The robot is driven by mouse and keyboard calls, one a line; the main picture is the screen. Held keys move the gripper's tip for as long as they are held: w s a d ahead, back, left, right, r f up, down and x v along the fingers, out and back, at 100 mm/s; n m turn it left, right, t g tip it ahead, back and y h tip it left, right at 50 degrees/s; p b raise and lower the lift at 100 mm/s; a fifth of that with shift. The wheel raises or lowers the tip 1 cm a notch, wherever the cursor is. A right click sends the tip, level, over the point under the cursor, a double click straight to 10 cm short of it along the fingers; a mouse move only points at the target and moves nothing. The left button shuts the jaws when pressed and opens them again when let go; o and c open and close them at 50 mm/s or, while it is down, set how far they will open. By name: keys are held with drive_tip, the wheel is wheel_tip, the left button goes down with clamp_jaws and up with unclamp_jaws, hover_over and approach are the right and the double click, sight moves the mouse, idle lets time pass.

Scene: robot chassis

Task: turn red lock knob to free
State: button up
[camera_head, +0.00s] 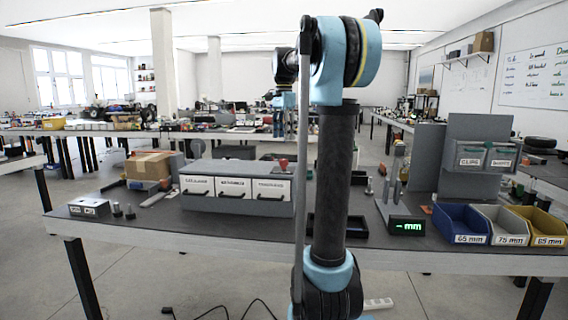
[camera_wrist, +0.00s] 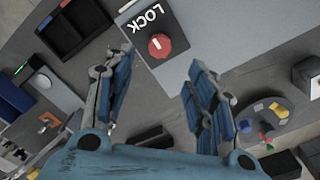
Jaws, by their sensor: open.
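The red lock knob (camera_wrist: 160,46) sits on a grey panel in the wrist view, beside the printed word LOCK (camera_wrist: 139,18). A short white mark shows on its face. In the head view, a small red knob (camera_head: 283,162) stands on top of the grey drawer cabinet (camera_head: 225,168). My gripper (camera_wrist: 158,66) is open and empty in the wrist view, its blue fingers spread on either side of the picture below the knob. They appear apart from the knob. In the head view, my gripper (camera_head: 284,101) is small and partly hidden by my arm.
The cabinet has labelled drawers and stands on the dark workbench (camera_head: 150,222). A cardboard box (camera_head: 148,165) is left of it. Blue (camera_head: 461,222), grey and yellow bins line the right. A green-lit display (camera_head: 407,227) stands near the bins.

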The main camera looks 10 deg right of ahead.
sight(284, 159)
wheel_tip(284, 159, down, 11)
drive_tip(key=shift+f, duration=0.1)
idle(0.3)
